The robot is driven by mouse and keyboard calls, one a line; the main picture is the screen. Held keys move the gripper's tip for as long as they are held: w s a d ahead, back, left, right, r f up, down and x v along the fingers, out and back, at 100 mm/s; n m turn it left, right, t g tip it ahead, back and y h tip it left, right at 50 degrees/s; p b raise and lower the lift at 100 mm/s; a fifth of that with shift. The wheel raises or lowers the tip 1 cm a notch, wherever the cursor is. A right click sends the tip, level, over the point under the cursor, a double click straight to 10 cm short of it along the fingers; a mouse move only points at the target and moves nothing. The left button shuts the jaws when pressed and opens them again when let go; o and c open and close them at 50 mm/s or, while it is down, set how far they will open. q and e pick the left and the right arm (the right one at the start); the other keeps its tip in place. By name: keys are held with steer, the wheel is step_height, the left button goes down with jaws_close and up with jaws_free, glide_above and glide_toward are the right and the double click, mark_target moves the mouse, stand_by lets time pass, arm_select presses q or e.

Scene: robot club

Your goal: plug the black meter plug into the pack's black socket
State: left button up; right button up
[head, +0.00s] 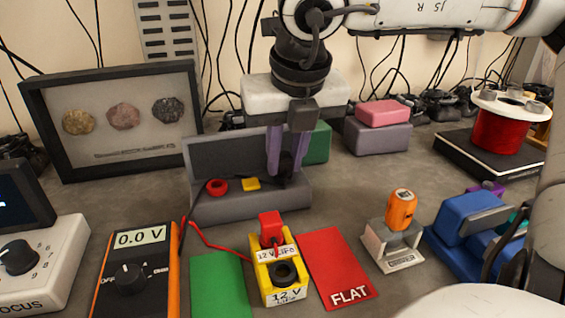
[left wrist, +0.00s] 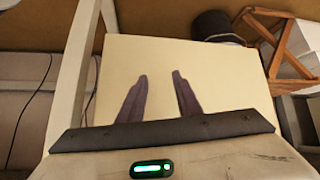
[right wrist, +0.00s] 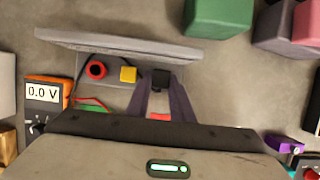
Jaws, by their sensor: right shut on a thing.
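The black meter plug (right wrist: 161,78) is between the fingertips of my right gripper (head: 283,176), which is shut on it at the right end of a grey stand (head: 213,207). I cannot tell whether it still touches the stand. The yellow pack (head: 262,277) stands nearer, below the gripper in the head view. Its round black socket (head: 285,271) is open and empty; a red plug (head: 271,226) stands upright in its far side. The orange meter (head: 137,270) reads 0.0 V. My left gripper (left wrist: 160,77) shows only in the left wrist view, open and empty.
A red ring (head: 217,187) and a yellow block (head: 251,184) sit on the stand. A green mat (head: 222,285) and a red FLAT mat (head: 340,265) flank the pack. An orange-topped charger (head: 392,243) and a blue clamp-like object (head: 465,240) are to the right.

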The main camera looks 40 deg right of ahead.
mark_target(282, 153)
steer(key=shift+r, duration=0.35)
jaws_close()
steer(key=shift+r+p, duration=0.45)
steer(key=shift+r, duration=0.05)
steer(key=shift+r, duration=0.45)
steer(key=shift+r+p, duration=0.55)
steer(key=shift+r, duration=0.25)
steer(key=shift+r+p, duration=0.35)
steer(key=shift+r, duration=0.45)
